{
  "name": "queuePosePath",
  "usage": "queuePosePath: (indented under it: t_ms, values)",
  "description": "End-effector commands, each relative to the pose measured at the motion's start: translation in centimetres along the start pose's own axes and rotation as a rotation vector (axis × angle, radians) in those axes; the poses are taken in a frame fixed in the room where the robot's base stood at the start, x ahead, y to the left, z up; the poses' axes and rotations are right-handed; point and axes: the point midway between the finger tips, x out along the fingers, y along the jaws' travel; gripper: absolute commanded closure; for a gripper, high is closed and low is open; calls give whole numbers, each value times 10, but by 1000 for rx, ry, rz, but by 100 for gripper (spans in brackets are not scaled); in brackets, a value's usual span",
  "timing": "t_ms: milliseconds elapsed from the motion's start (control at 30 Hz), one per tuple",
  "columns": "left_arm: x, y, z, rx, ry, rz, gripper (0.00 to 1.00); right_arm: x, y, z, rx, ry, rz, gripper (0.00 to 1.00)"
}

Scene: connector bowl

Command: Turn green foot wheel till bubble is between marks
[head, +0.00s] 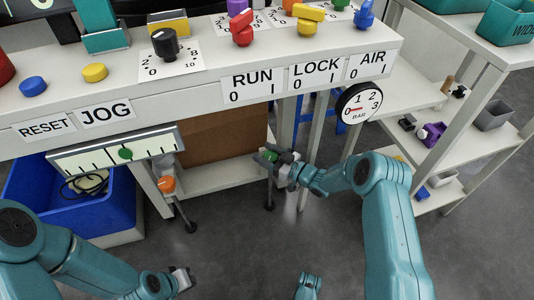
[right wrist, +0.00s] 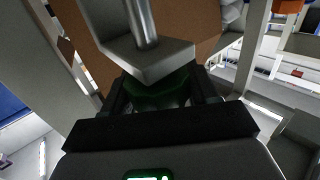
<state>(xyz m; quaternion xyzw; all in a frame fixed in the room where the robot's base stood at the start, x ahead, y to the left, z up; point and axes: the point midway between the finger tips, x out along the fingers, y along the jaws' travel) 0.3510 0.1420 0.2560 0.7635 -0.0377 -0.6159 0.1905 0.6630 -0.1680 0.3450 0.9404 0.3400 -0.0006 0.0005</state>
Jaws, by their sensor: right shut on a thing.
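The level gauge (head: 78,160) is a pale strip with black marks on the bench front at left. Its green bubble (head: 125,153) sits near the middle of the strip. The picture is too small to tell exactly how it lies against the marks. The green foot wheel (head: 271,156) is under the bench, on a leg. My right gripper (head: 272,157) is shut on it; in the right wrist view the dark green wheel (right wrist: 158,84) shows between the fingers, partly hidden by a grey bracket. My left gripper (head: 186,277) is low at the bottom, away from the wheels; its jaws are unclear.
An orange foot wheel (head: 166,184) is on another leg at left. A blue bin (head: 85,205) stands under the gauge. A pressure dial (head: 359,104) hangs above my right arm. A shelf unit (head: 470,130) stands at right. Grey floor is open below.

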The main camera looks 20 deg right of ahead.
Motion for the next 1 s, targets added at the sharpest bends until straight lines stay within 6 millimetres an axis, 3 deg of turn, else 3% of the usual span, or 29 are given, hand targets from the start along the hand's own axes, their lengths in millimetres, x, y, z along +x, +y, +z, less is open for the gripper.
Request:
queuePosePath:
  t_ms: [567, 600, 667, 1000]
  values:
    - [0, 0, 0, 0, 0, 0, 100, 0, 0, 0, 1, 2, -39, 72]
    - [0, 0, 0, 0, 0, 0, 100, 0, 0, 0, 1, 2, -39, 39]
    - [0, 0, 0, 0, 0, 0, 100, 0, 0, 0, 0, 2, -39, 21]
    - [0, 0, 0, 0, 0, 0, 100, 0, -1, 0, 0, 2, -39, 21]
